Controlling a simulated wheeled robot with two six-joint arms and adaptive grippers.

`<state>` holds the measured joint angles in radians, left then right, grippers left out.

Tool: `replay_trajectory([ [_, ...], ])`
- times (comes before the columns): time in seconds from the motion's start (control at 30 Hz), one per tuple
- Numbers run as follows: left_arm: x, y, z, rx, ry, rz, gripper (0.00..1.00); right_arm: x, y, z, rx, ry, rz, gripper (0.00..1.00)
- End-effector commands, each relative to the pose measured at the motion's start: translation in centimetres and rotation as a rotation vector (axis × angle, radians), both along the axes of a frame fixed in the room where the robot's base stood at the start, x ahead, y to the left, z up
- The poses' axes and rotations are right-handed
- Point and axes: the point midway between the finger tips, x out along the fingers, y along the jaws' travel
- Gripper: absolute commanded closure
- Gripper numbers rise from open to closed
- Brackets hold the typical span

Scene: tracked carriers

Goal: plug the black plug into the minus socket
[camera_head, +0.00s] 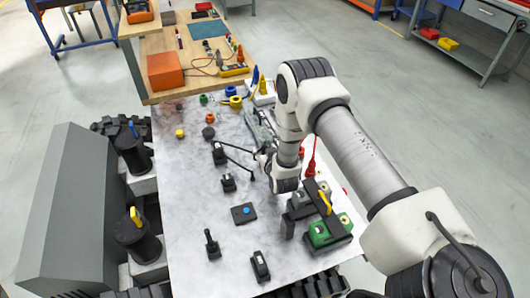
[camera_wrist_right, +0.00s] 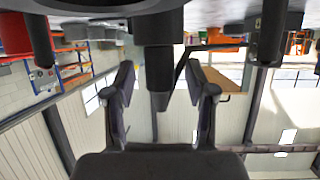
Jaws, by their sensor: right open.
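My right gripper (camera_head: 264,168) is low over the middle of the white table, its fingers mostly hidden by its own wrist. In the right wrist view the gripper (camera_wrist_right: 161,88) is open, with a finger on either side of a dark tapered piece (camera_wrist_right: 159,72), which looks like the black plug. Gaps show between this piece and both fingers. A thin dark line runs from it up to the right. In the head view thin black rods or cables (camera_head: 237,160) lead towards the gripper. I cannot pick out the minus socket with certainty. My left gripper is not in view.
Green blocks (camera_head: 320,236) with a yellow handle stand at the table's front right. A red plug-like piece (camera_head: 311,165) stands behind them. Small black blocks (camera_head: 228,183) and a black plate with a blue knob (camera_head: 238,217) sit on the table. A wooden bench (camera_head: 155,97) adjoins behind.

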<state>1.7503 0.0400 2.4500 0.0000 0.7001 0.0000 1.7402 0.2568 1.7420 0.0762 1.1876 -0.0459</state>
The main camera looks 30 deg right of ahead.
Motion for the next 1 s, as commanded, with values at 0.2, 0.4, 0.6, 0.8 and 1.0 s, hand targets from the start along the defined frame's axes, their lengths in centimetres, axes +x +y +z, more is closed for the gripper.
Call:
replay_trajectory([
  [0.2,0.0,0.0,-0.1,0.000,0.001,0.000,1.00,0.0,0.0,0.0,0.000,0.000,0.000,0.76],
  [0.4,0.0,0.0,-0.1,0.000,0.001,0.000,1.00,0.0,0.0,0.0,0.000,-0.001,0.000,1.00],
  [0.6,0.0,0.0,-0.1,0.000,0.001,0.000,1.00,0.0,0.0,0.0,0.000,0.000,0.000,1.00],
  [0.8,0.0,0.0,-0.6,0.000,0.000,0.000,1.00,0.0,0.0,0.9,0.001,-0.002,-0.001,1.00],
  [1.0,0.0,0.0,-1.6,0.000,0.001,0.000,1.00,0.0,0.0,3.3,0.001,-0.005,-0.001,1.00],
])
